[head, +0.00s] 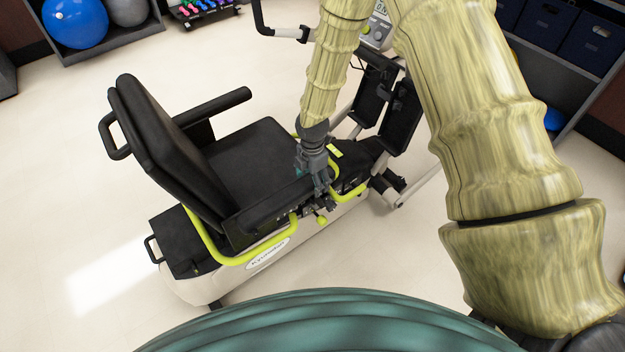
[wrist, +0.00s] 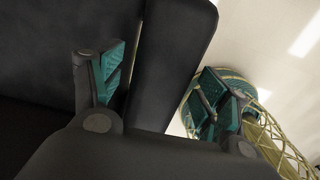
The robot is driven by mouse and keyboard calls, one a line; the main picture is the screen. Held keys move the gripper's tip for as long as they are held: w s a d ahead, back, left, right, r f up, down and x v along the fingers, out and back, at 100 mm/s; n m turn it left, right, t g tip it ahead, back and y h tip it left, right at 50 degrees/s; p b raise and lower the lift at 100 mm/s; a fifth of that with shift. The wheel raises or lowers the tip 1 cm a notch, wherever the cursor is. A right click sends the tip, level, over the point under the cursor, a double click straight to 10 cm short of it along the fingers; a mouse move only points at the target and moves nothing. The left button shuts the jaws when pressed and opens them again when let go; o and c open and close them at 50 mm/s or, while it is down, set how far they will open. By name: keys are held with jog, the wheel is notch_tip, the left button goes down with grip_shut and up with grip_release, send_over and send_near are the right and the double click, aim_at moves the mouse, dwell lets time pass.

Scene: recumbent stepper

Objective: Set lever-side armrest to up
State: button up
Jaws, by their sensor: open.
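The recumbent stepper's black seat (head: 235,160) is in the middle of the head view. The near, lever-side armrest (head: 268,205) is a black bar lying low along the seat's near edge. A yellow-green lever knob (head: 321,219) is on this side, below my gripper. My gripper (head: 324,188) points down at the front end of this armrest. In the wrist view my gripper (wrist: 160,82) is open, and the dark armrest (wrist: 172,55) runs between its two teal-padded fingers, with gaps visible. The contact at the lower part is hidden by the gripper body.
The far armrest (head: 215,106) sticks forward from the backrest (head: 165,145). The console (head: 377,32) and black pedals (head: 400,112) stand at the front of the stepper. A yellow-green frame tube (head: 235,260) runs below the near armrest. The floor (head: 75,180) at left is clear.

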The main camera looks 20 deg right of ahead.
jog(key=shift+f, duration=0.45)
jog(key=c, duration=1.5)
jog(key=shift+o, duration=0.3)
jog(key=shift+d+r, duration=0.1)
